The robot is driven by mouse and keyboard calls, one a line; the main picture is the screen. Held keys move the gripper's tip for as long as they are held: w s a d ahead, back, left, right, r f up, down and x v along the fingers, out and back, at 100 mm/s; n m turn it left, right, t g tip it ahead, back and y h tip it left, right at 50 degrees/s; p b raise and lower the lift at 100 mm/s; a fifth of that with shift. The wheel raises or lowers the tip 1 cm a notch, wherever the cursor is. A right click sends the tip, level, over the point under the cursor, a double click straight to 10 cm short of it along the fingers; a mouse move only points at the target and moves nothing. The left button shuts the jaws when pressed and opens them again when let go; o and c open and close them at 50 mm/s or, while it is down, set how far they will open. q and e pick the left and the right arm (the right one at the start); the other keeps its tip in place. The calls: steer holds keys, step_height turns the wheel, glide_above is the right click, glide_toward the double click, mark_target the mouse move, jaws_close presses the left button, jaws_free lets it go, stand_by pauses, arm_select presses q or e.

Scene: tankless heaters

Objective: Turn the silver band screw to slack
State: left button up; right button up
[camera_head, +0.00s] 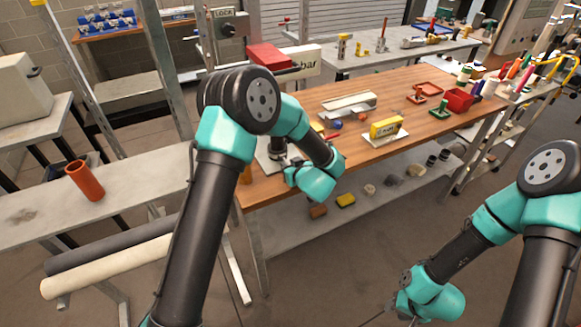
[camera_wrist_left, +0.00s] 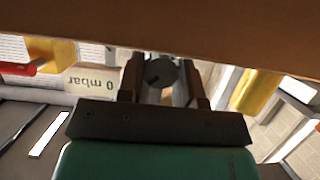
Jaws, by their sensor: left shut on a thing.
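In the left wrist view, my left gripper (camera_wrist_left: 165,78) is shut on a dark round screw head with a slot (camera_wrist_left: 160,71). I take this to be the band screw, though its silver colour does not show. In the head view, my left arm reaches over the near left end of the wooden bench and hides the screw and most of that gripper. My right gripper (camera_head: 386,312) is low in the head view, over the floor and away from the bench; its jaws are too small and cut off to read.
A "0 mbar" label (camera_wrist_left: 92,83) is close left of my left jaws. A broad brown surface (camera_wrist_left: 200,25) crosses the top of the wrist view.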

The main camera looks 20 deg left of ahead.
arm_select(q)
steer(key=shift+c, duration=0.5)
steer(key=shift+s+a+n+t+h, duration=0.1)
steer(key=shift+n+t+h, duration=0.95)
steer(key=shift+n, duration=0.95)
steer(key=o, duration=0.9)
steer(key=shift+o, duration=0.2)
steer(key=shift+f, duration=0.1)
